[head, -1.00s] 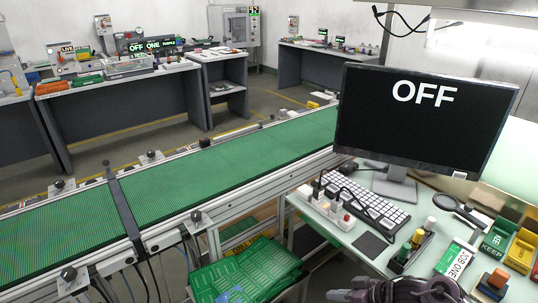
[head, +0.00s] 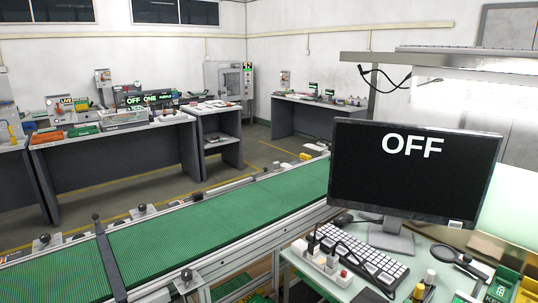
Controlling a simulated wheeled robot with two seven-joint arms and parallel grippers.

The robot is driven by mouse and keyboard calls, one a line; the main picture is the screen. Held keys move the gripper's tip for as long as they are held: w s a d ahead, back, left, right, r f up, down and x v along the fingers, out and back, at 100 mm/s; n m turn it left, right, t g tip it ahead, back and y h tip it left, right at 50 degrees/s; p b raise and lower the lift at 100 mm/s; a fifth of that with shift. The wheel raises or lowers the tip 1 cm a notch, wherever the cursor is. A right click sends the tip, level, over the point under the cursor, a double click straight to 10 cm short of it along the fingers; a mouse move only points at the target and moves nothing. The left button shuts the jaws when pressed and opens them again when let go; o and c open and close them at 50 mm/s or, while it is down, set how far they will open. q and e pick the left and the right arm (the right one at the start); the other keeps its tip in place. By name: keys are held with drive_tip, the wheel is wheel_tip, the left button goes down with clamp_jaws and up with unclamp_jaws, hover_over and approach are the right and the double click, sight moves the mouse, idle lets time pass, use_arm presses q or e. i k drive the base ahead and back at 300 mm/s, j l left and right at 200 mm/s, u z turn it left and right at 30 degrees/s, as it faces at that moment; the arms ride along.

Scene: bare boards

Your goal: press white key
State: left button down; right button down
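A keyboard (head: 357,252) with white keys lies on the pale green desk in front of the monitor (head: 412,180). I cannot tell single keys apart at this size. A white strip-shaped box (head: 322,262) with several small raised parts, one of them red, sits along the left of the keyboard. A dark cable crosses near it. The monitor stands behind the keyboard and reads OFF in white letters on black. Neither of my grippers shows in the head view.
A green conveyor belt (head: 190,228) with metal rails runs left of the desk. A magnifier (head: 443,252), small bottles (head: 418,290) and green and yellow blocks (head: 500,284) crowd the desk's right part. Workbenches (head: 115,165) stand along the far wall.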

sight(455, 224)
drive_tip(key=z, duration=1.3)
